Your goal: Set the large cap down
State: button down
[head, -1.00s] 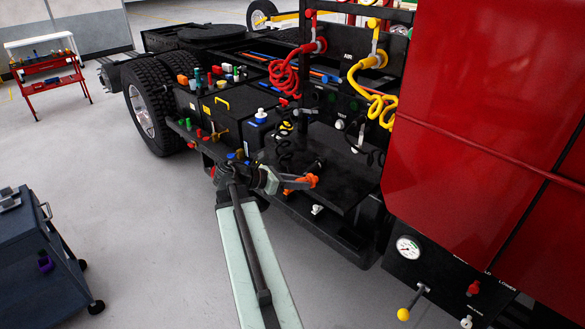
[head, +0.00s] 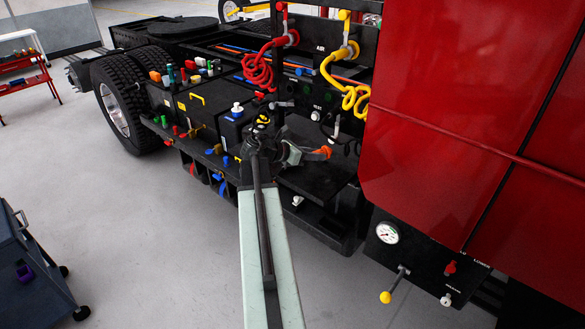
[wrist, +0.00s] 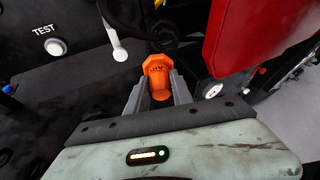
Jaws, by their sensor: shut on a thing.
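The large cap is an orange piece (wrist: 158,78), held between the two grey fingers of my gripper (wrist: 158,92) in the wrist view. In the head view the orange cap (head: 322,153) shows at the tip of my gripper (head: 312,154), over the dark step area on the truck's side. My gripper is shut on the cap. Whether the cap touches the surface below it, I cannot tell. Its lower side is partly hidden by the fingers.
A white TEST knob (wrist: 55,47) and a white-tipped lever (wrist: 120,54) are near the gripper. Red (head: 260,68) and yellow (head: 352,96) coiled hoses hang behind. The red cab panel (head: 460,120) stands close on the right. A blue cart (head: 30,275) is at the lower left.

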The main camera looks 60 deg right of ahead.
aim_at(313, 183)
notch_tip(313, 183, down, 10)
jog(key=b, duration=0.9)
jog(key=shift+r, duration=0.2)
jog(key=shift+f, duration=0.25)
jog(key=c, duration=1.1)
grip_release()
jog(key=shift+r, duration=0.35)
jog(key=p+v, duration=0.4)
jog(key=v, duration=0.8)
jog(key=shift+p, duration=0.4)
